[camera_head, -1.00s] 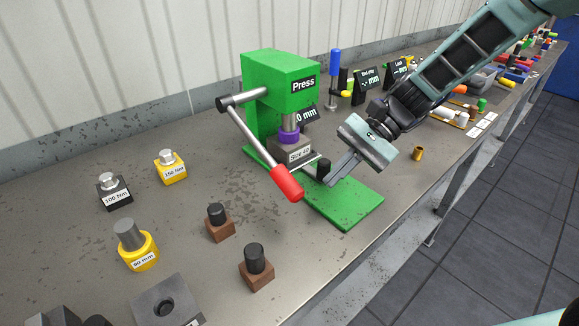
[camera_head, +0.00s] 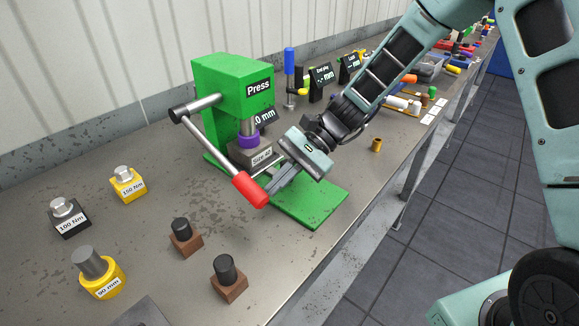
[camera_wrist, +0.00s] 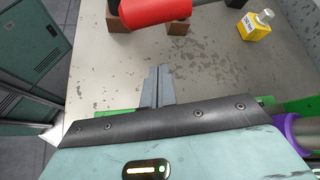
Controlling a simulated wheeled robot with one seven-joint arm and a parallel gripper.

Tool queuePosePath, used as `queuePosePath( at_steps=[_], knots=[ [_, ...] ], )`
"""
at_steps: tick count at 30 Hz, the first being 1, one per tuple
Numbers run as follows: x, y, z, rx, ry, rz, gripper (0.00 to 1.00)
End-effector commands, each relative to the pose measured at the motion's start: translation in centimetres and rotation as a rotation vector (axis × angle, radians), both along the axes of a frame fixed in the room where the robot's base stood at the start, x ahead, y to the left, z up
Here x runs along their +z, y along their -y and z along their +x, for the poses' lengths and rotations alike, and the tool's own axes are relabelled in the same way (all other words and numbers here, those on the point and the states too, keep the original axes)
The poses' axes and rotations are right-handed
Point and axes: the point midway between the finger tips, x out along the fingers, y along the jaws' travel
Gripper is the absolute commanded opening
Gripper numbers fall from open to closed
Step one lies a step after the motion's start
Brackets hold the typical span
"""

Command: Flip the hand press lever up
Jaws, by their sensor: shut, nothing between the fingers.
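The green hand press (camera_head: 215,85) stands on the bench, with its grey lever (camera_head: 205,135) slanting down to the front right. The lever ends in a red handle (camera_head: 250,190), which is low over the bench. My gripper (camera_head: 272,188) is shut and empty, its fingertips close to the handle's right side in the head view; I cannot tell whether they touch. In the wrist view the red handle (camera_wrist: 150,12) is at the top, beyond the shut fingers (camera_wrist: 158,85), with a visible gap. A purple ring (camera_head: 248,138) sits under the press ram, above a grey block labelled Size 40 (camera_head: 258,158).
Two brown blocks with black pegs (camera_head: 185,240) (camera_head: 229,285) stand in front of the lever. Yellow 150 Nm (camera_head: 128,185), black 100 Nm (camera_head: 68,220) and yellow 90 mm (camera_head: 102,280) pieces are at left. A small brass cylinder (camera_head: 376,145) is right of the press.

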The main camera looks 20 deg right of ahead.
Motion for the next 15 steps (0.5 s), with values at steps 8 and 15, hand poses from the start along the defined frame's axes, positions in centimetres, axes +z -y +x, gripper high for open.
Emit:
queuePosePath(
  at_steps=[8, 15],
  knots=[
    [-0.6, -3.4, -1.7, 0.000, 0.003, -0.001, 0.00],
    [1.3, -3.4, -2.8, 0.000, 0.001, -0.001, 0.00]
  ],
)
